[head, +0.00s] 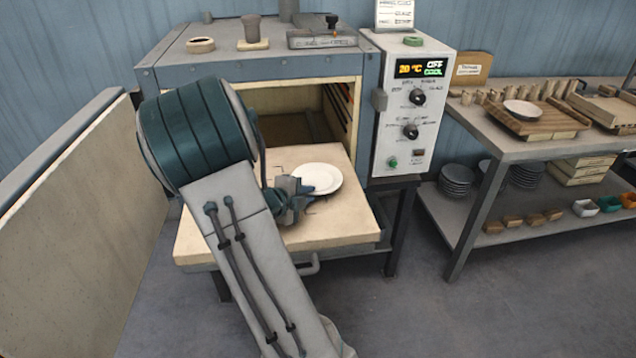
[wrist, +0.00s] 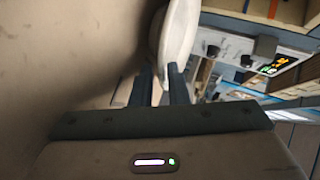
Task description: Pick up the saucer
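The white saucer (head: 320,176) lies on the pale board in front of the open dryer in the head view. My gripper (head: 305,192) is at its left edge, low over the board. I cannot tell whether the fingers touch the saucer. Part of its left edge is hidden by the gripper in the head view.
The dryer's chamber (head: 290,115) is open behind the board (head: 335,225). A control panel (head: 408,105) stands right of it. A grey rack (head: 500,145) at the right holds a dish, boards and stacked plates.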

